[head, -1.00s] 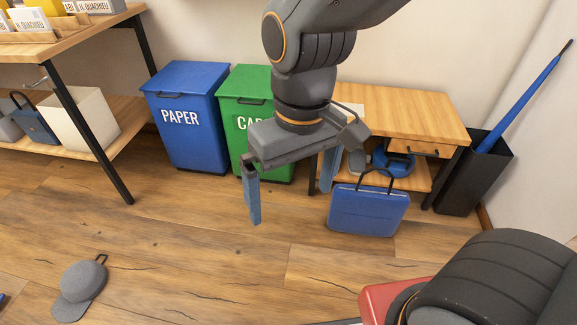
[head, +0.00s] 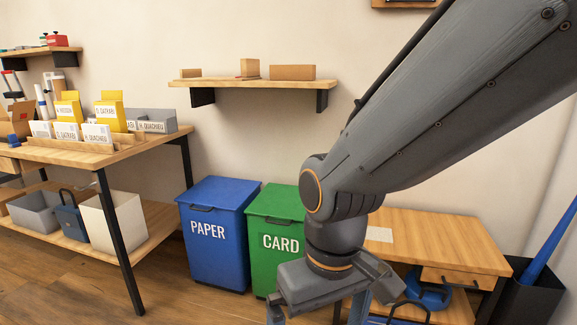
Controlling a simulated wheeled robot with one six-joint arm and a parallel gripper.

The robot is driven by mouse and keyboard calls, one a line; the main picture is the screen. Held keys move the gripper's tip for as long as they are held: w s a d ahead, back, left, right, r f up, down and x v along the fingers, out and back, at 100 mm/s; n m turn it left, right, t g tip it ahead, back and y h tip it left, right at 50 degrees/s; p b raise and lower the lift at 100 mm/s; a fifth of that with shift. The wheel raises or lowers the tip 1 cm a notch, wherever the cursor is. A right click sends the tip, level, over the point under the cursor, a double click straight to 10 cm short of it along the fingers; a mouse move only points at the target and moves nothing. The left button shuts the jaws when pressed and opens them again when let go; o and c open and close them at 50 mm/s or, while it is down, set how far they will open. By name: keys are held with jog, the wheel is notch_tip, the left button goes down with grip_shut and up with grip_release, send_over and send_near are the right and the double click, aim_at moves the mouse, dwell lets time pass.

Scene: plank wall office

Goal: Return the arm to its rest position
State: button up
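My gripper (head: 317,312) hangs from my grey arm at the bottom centre of the head view, pointing down. Its two fingers stand wide apart with nothing seen between them, though their tips are cut off by the lower frame edge. My arm reaches in from the upper right, with its wrist in front of the green CARD bin (head: 277,240) and the small wooden table (head: 440,238).
The blue PAPER bin (head: 215,235) stands left of the green one. A wooden desk (head: 135,150) with card holders is at left. A wall shelf (head: 255,84) holds small boxes. A blue umbrella (head: 553,238) leans in a black bin (head: 530,300) at right.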

jog(key=d+r+m+p, duration=0.5)
jog(key=d+r+p, duration=0.9)
jog(key=p, duration=1)
jog(key=shift+s+d+r+h, duration=0.35)
jog(key=shift+s+r, duration=0.1)
jog(key=shift+r, duration=1.75)
